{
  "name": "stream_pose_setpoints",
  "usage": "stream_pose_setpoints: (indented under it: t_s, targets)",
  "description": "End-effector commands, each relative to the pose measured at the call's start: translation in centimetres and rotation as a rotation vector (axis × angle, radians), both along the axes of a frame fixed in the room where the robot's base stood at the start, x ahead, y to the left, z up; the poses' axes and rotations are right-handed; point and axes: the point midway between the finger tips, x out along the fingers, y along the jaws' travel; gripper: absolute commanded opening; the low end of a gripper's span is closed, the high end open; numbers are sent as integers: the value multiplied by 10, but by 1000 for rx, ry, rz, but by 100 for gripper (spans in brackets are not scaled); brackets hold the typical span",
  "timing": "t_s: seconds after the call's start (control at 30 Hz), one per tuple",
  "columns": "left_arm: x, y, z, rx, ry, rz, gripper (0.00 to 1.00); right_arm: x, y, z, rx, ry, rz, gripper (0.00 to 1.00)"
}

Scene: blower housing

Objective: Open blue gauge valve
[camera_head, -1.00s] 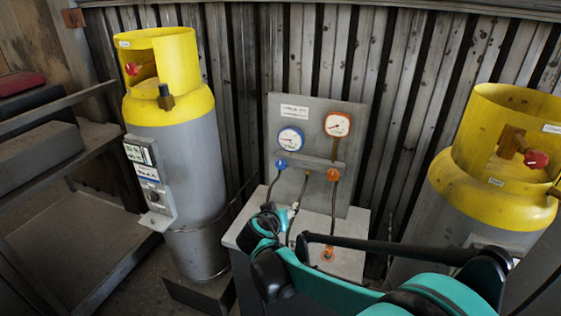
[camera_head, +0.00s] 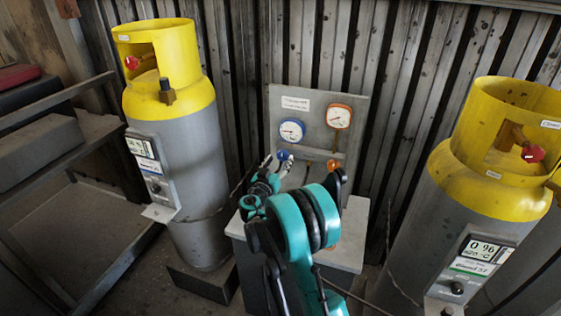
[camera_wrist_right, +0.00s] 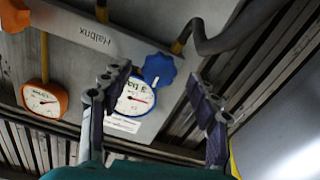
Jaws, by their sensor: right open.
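The blue gauge valve knob (camera_head: 282,155) sits on the grey gauge panel below the blue-rimmed gauge (camera_head: 291,131). In the right wrist view the blue knob (camera_wrist_right: 158,69) appears upside down, between and just beyond the fingertips. My right gripper (camera_head: 276,168) is in front of the panel, close to the knob, with its arm hiding the lower panel. In the right wrist view the gripper (camera_wrist_right: 158,80) is open and empty, its two fingers wide apart to either side of the knob. Contact with the knob is not visible. My left gripper is not in view.
An orange-rimmed gauge (camera_head: 338,116) and orange knob (camera_head: 333,164) are close on the right. A pale block (camera_head: 345,250) carries the panel. Yellow-topped cylinders stand left (camera_head: 185,150) and right (camera_head: 460,220). A dark hose (camera_wrist_right: 215,40) runs near the blue knob.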

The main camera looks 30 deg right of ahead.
Motion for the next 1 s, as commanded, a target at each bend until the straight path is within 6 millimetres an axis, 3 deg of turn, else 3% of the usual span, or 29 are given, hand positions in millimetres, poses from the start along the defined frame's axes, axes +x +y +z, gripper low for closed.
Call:
stream_pose_setpoints:
  t_s: [0.13, 0.43, 0.6, 0.63, 1.0]
  targets:
    - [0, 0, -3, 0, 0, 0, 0, 8, -11, 0, 0, 0, -2, 60]
    - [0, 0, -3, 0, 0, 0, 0, 10, -12, 1, 1, 1, 0, 60]
    - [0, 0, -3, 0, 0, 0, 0, 10, -12, 1, 1, 1, 0, 15]
    - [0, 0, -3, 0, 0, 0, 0, 10, -12, 1, 1, 1, 0, 10]
    - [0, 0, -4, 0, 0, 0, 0, 10, -12, 0, -25, 30, 0, 10]
